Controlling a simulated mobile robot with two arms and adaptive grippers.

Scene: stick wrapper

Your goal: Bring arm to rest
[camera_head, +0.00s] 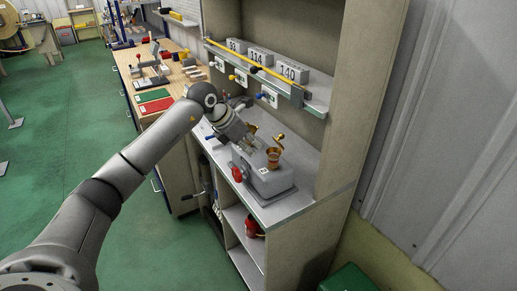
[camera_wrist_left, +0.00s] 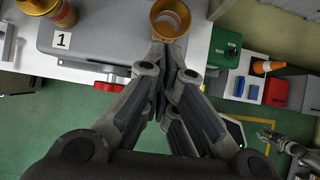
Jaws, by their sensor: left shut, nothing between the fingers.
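My left arm reaches in from the lower left of the head view, and its left gripper (camera_head: 248,144) is over the bench beside a grey machine (camera_head: 268,180). In the left wrist view the left gripper (camera_wrist_left: 165,50) is shut and empty, its fingertips together just below a brass ring-shaped cup (camera_wrist_left: 184,12) in the picture. I cannot tell whether they touch it. The cup also shows on the machine in the head view (camera_head: 273,158). My right gripper is not clearly identifiable in the head view.
A shelf (camera_head: 318,106) with numbered grey blocks (camera_head: 292,72) and a yellow stick (camera_head: 250,62) hangs above the bench. A red knob (camera_head: 237,174) sticks out from the machine. A wooden workbench (camera_head: 140,75) with tools stands behind. Green floor (camera_head: 60,130) is free at left.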

